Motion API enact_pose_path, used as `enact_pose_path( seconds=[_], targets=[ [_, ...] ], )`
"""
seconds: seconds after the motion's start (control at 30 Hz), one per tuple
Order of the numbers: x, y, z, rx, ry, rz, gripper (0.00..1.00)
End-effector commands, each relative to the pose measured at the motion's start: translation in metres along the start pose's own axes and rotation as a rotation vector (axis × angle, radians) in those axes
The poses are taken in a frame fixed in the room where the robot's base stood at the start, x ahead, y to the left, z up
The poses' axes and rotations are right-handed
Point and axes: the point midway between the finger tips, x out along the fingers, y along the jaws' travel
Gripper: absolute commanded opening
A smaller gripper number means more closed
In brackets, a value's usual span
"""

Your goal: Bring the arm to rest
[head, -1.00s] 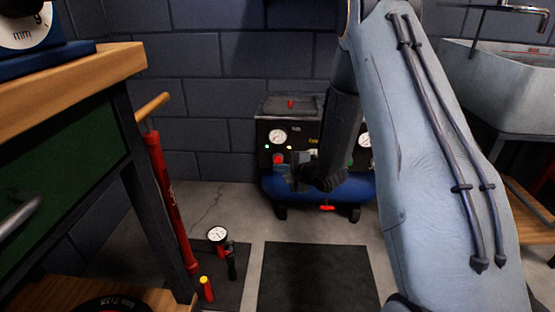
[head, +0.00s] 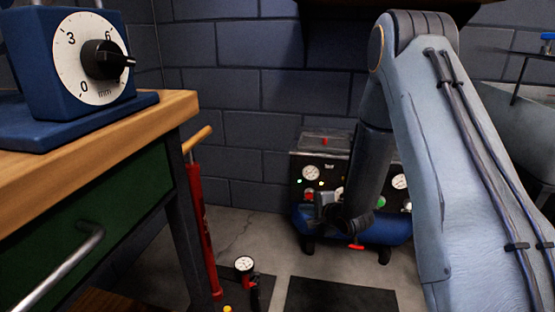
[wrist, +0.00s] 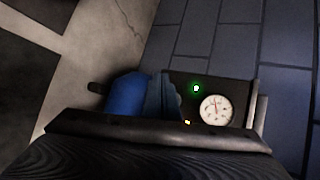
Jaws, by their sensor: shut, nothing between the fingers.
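My arm comes down on the right of the head view, a pale grey link with dark cables and a dark forearm. My gripper (head: 325,206) hangs at its lower end, shut and empty. In the head view it overlaps the front of the compressor (head: 318,141), and the gap between them cannot be judged. The wrist view shows a dark part of my gripper across the bottom, with the compressor's gauge (wrist: 216,109), green light and blue tank (wrist: 126,94) beyond it.
A wooden-topped bench (head: 110,148) with a blue dial device (head: 60,75) stands at left. A red floor pump (head: 200,225) stands beside it. A dark mat (head: 340,297) lies on the floor. A grey sink (head: 520,130) is at right. Block walls close off the back.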

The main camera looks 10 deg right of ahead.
Motion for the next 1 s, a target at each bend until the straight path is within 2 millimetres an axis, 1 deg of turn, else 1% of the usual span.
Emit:
enact_pose_path(
  seconds=[0.03, 0.13, 0.2, 0.27, 0.37, 0.43, 0.57, 0.6, 0.67, 0.7, 0.77, 0.8, 0.9, 1.0],
  targets=[
    [-0.003, -0.014, 0.015, -0.073, 0.008, 0.024, 0.0],
    [-0.015, -0.029, 0.044, -0.242, 0.03, 0.106, 0.0],
    [-0.027, -0.037, 0.066, -0.362, 0.036, 0.167, 0.0],
    [-0.04, -0.043, 0.085, -0.459, 0.035, 0.22, 0.0],
    [-0.066, -0.048, 0.118, -0.615, 0.016, 0.308, 0.0],
    [-0.087, -0.05, 0.141, -0.721, -0.01, 0.367, 0.0],
    [-0.134, -0.046, 0.185, -0.907, -0.089, 0.474, 0.0],
    [-0.15, -0.043, 0.198, -0.965, -0.121, 0.506, 0.0],
    [-0.175, -0.038, 0.218, -1.046, -0.177, 0.549, 0.0],
    [-0.192, -0.034, 0.231, -1.098, -0.22, 0.576, 0.0],
    [-0.22, -0.026, 0.25, -1.178, -0.291, 0.614, 0.0],
    [-0.238, -0.021, 0.262, -1.23, -0.342, 0.634, 0.0],
    [-0.281, -0.006, 0.286, -1.341, -0.466, 0.673, 0.0],
    [-0.315, 0.006, 0.302, -1.423, -0.575, 0.696, 0.0]
  ],
)
